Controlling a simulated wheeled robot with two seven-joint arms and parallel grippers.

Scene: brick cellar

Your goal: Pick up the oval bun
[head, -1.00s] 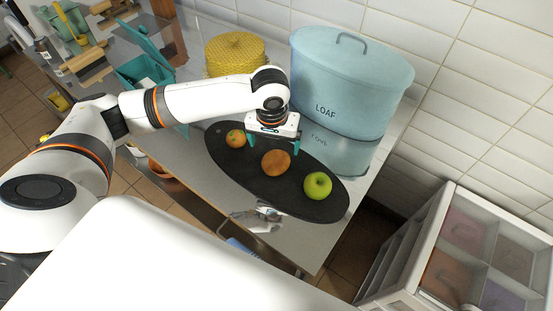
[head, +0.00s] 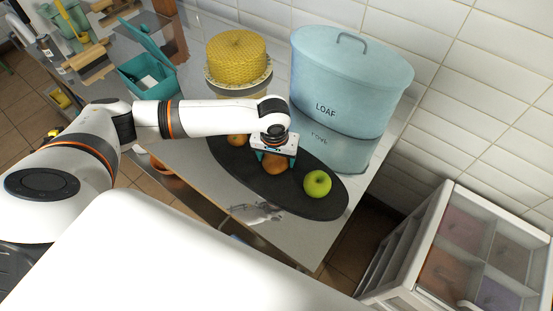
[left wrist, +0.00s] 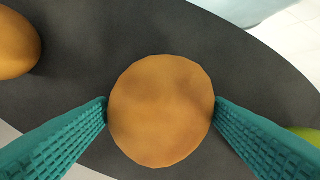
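The oval bun (head: 276,168), golden brown, lies on a dark oval board (head: 318,206) on the table. In the left wrist view the bun (left wrist: 161,112) fills the middle and looks nearly round from above. My left gripper (head: 277,158) points down over it. Its teal fingers (left wrist: 161,103) stand on both sides of the bun, with their tips against its edges. In the head view the hand hides part of the bun. I see no gap under the bun that would show it lifted. My right gripper is not in view.
An orange-brown round item (head: 238,140) and a green apple (head: 317,183) flank the bun on the board. A blue loaf bin (head: 350,80) stands behind, a yellow cake (head: 236,56) back left, a teal box (head: 147,73) further left. A drawer unit (head: 470,250) is at right.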

